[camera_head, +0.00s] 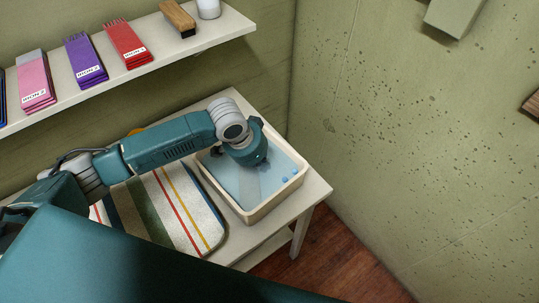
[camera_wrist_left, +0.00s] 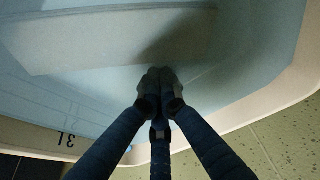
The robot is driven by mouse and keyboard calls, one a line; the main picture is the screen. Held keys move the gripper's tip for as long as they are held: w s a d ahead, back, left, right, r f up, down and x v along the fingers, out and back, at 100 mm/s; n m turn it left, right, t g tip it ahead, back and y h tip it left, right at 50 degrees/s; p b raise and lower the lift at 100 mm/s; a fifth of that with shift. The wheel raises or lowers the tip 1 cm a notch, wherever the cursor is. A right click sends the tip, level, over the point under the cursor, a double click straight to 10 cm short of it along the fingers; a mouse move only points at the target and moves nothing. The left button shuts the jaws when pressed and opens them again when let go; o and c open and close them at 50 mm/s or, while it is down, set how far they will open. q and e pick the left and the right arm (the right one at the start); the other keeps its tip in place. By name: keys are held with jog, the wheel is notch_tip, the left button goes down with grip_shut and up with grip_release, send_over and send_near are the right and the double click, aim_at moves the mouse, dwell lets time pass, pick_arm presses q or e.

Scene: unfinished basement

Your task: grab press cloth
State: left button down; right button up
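A cream basin (camera_head: 292,193) with pale blue water stands at the right end of the white table. A pale, flat, strip-like piece, seemingly the press cloth (camera_head: 248,187), lies in it; in the left wrist view it is a broad pale rectangle (camera_wrist_left: 110,38). My left gripper (camera_head: 262,160) reaches down into the basin, over the far part of this piece. In the left wrist view its dark fingers (camera_wrist_left: 159,78) come together at the piece's near edge. I cannot tell whether any cloth is between them. My right gripper is out of view.
A striped ironing pad (camera_head: 160,212) lies on the table left of the basin. A wall shelf (camera_head: 225,28) above holds pink, purple and red folded stacks, a brush (camera_head: 178,18) and a white cup. A speckled wall rises close on the right.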

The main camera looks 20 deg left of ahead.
aim_at(250, 177)
pick_arm(q)
jog(key=shift+s+a, duration=0.15)
jog(key=shift+s, duration=0.05)
jog(key=shift+w, duration=0.1)
jog(key=shift+s+a+p, duration=0.15)
jog(key=shift+s+p, duration=0.1)
jog(key=shift+p, duration=0.1)
jog(key=s+a+p, duration=0.1)
jog(key=p, duration=0.1)
jog(key=s+a+p, duration=0.1)
jog(key=s+p, duration=0.1)
jog(key=shift+s+a+r, duration=0.15)
jog(key=shift+s+a, duration=0.15)
jog(key=shift+a, duration=0.05)
jog(key=shift+s+a, duration=0.15)
jog(key=shift+s, duration=0.05)
jog(key=shift+f, duration=0.2)
jog(key=shift+w, duration=0.15)
